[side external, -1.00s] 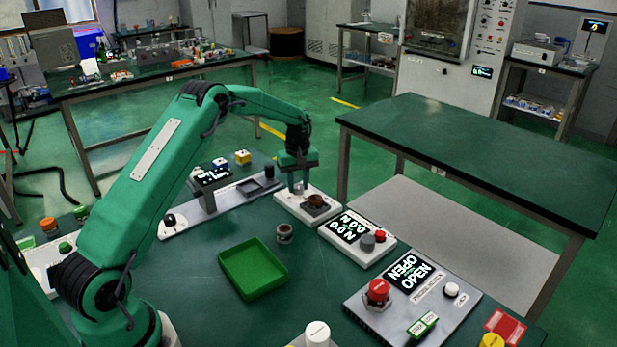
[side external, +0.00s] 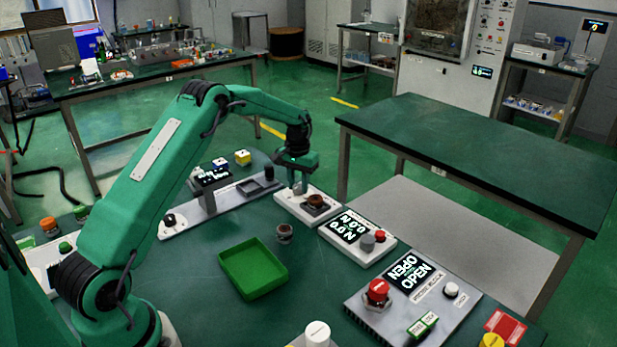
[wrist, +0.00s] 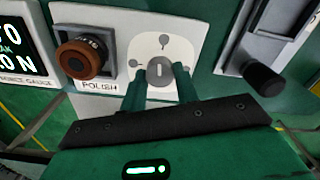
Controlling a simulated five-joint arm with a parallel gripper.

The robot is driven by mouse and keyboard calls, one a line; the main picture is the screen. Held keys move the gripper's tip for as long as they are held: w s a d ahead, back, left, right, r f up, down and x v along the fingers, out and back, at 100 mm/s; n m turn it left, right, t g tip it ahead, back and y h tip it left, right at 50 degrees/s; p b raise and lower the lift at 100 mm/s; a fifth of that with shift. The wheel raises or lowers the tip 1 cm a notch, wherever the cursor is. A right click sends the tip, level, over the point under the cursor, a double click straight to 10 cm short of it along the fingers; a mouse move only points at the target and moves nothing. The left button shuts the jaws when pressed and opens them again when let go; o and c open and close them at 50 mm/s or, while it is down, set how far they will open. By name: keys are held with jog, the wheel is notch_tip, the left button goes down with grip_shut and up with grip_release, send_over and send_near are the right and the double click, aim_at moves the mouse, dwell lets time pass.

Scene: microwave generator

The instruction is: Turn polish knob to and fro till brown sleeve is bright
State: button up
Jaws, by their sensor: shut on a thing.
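The polish knob (wrist: 160,71) is a grey round knob with a pale line. It sits on a white dial plate with small marks in the wrist view. My gripper (wrist: 161,78) is shut on it, one finger on each side; in the side view my gripper (side external: 298,188) points down at the polish unit (side external: 290,206). The brown sleeve (wrist: 84,58) sits in a dark square holder left of the knob, beside the POLISH label. Its front ring is brown and its far part is dark. In the side view the sleeve (side external: 316,201) looks dark brown.
A gauge box (side external: 361,237) with a lit display stands right of the polish unit. A small ring-like part (side external: 284,233) stands near the green tray (side external: 225,262). A grey fixture (wrist: 268,45) with a dark cylinder lies right of the knob in the wrist view.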

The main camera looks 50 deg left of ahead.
aim_at(299, 186)
jog(key=shift+r+m, duration=0.1)
jog(key=shift+m, duration=0.8)
jog(key=o, duration=1)
jog(key=shift+c, duration=0.2)
jog(key=shift+r, duration=0.1)
jog(key=shift+r, duration=3.8)
